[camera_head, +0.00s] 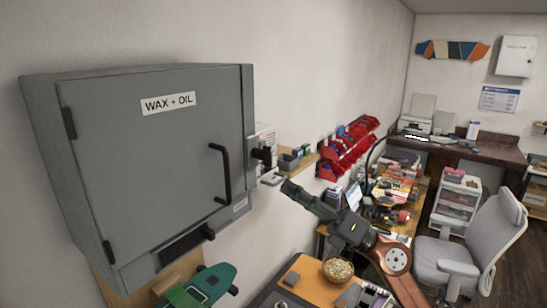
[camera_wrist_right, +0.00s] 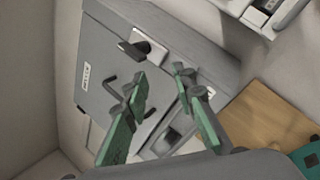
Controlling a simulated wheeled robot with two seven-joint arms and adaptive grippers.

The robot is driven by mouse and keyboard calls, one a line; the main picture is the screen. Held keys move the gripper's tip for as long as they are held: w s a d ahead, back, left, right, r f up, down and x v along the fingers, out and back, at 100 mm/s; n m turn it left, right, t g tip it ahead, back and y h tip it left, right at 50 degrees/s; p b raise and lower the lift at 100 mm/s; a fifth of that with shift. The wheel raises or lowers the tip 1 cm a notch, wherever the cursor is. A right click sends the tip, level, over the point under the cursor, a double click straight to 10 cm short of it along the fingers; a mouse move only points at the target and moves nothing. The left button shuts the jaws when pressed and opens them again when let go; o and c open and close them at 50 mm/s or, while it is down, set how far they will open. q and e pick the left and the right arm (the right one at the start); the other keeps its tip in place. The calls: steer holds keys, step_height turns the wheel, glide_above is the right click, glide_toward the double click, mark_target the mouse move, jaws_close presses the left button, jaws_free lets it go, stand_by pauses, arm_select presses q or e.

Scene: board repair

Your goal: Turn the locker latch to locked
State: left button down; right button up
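A grey locker (camera_head: 150,120) labelled "WAX + OIL" is on the left wall, its door shut, with a black bar handle (camera_head: 225,174). A black latch (camera_head: 262,155) sticks out at the locker's right edge. In the right wrist view, the latch (camera_wrist_right: 133,50) sits on a pale plate, beyond my fingertips; I cannot tell whether it is locked. My right gripper (camera_head: 288,188) is below and to the right of the latch, apart from it. In the right wrist view its green fingers (camera_wrist_right: 160,76) are spread with nothing between them. My left gripper is not in view.
A teal board (camera_head: 212,282) lies below the locker. A shelf (camera_head: 298,163) with small boxes and red bins (camera_head: 347,148) line the wall beyond the latch. A bowl (camera_head: 338,270) stands on the bench under my right arm. An office chair (camera_head: 480,245) is at the right.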

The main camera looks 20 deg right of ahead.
mark_target(271, 152)
steer(key=s+r+n+h, duration=0.4)
steer(key=r+n+h, duration=0.25)
steer(key=r, duration=0.35)
steer(key=shift+g, duration=0.4)
steer(key=p+x, duration=0.1)
steer(key=x, duration=0.2)
steer(key=p+x, duration=0.2)
steer(key=x, duration=0.1)
steer(key=shift+w+f, duration=0.1)
steer(key=shift+f, duration=0.15)
steer(key=shift+w+a+f, duration=0.1)
steer(key=shift+w+a, duration=0.1)
steer(key=shift+w, duration=0.2)
jaws_close()
